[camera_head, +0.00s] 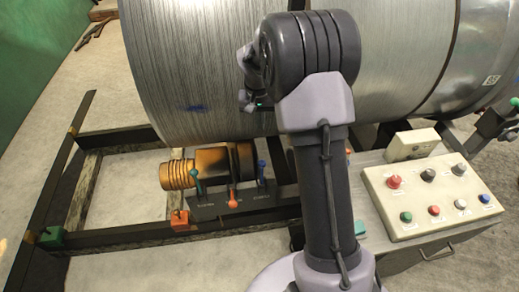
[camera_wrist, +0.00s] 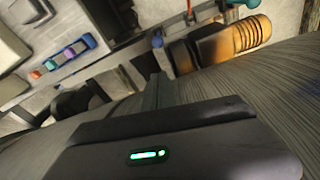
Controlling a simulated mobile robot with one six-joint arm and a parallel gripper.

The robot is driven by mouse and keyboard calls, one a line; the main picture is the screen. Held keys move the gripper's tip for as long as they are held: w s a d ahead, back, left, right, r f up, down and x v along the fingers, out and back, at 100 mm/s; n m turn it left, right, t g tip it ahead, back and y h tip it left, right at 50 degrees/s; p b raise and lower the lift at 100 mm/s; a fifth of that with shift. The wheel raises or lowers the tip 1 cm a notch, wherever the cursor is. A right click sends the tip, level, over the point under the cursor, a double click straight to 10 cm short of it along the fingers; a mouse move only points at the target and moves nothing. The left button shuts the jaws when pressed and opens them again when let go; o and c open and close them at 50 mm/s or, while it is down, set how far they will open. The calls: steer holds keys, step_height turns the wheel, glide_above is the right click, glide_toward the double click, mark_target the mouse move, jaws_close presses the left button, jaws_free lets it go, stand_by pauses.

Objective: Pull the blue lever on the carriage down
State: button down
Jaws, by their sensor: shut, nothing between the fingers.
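The carriage (camera_head: 220,206) carries a row of small levers in the head view, in front of a copper-coloured motor. The blue lever (camera_head: 262,172) stands upright at the right end of the row. To its left are an orange lever (camera_head: 233,200), lower down, and a teal lever (camera_head: 197,178). In the wrist view a blue knob (camera_wrist: 158,42) shows beside the motor's dark end. My gripper (camera_wrist: 163,92) is shut and empty in the wrist view, apart from the levers. In the head view my arm hides most of it, above the levers and near the drum.
A large wire-wound drum (camera_head: 195,75) fills the space behind the carriage. The copper motor (camera_head: 210,165) lies beneath it. A control box (camera_head: 430,200) with coloured knobs stands at the right.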

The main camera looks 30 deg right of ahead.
step_height(320, 180, down, 20)
steer(key=w+d+b, duration=0.2)
steer(key=b, duration=0.3)
steer(key=shift+a+b, duration=0.1)
steer(key=shift+b, duration=0.3)
